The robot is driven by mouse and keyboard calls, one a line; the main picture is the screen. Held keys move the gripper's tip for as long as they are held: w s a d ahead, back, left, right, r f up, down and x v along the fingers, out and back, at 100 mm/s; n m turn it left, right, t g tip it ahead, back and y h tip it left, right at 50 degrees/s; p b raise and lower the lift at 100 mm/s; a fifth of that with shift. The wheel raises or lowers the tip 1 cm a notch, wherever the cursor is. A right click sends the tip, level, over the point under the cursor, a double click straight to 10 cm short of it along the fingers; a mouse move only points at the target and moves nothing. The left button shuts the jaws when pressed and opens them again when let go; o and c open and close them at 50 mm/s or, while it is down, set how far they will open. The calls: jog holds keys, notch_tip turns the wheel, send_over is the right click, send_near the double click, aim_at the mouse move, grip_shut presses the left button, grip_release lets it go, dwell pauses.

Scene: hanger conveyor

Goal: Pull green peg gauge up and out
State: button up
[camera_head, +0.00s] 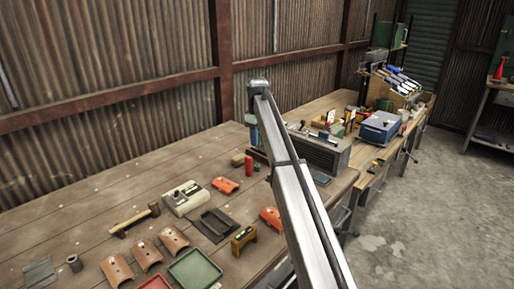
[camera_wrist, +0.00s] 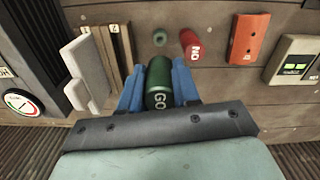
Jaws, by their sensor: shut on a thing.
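The green peg gauge (camera_wrist: 158,85) is a dark green cylinder marked "GO" in the wrist view. My gripper (camera_wrist: 159,88) is shut on it, with one blue finger on each side. A red peg gauge (camera_wrist: 190,43) marked "NO" stands just beyond it, to the right, and is apart from the fingers. The red one also shows in the head view (camera_head: 249,164). In the head view my arm hides the green gauge and most of the gripper. I cannot tell whether the green gauge's lower end is still seated in anything.
In the wrist view, a slotted wooden block (camera_wrist: 123,44) and pale upright plates (camera_wrist: 84,68) stand close on the left. An orange part (camera_wrist: 248,38) and a white box with a green display (camera_wrist: 293,60) lie right. A dark finned box (camera_head: 318,153) stands right of my arm.

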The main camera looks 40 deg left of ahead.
jog(key=shift+r, duration=0.35)
jog(key=shift+r, duration=0.3)
dwell(0.4)
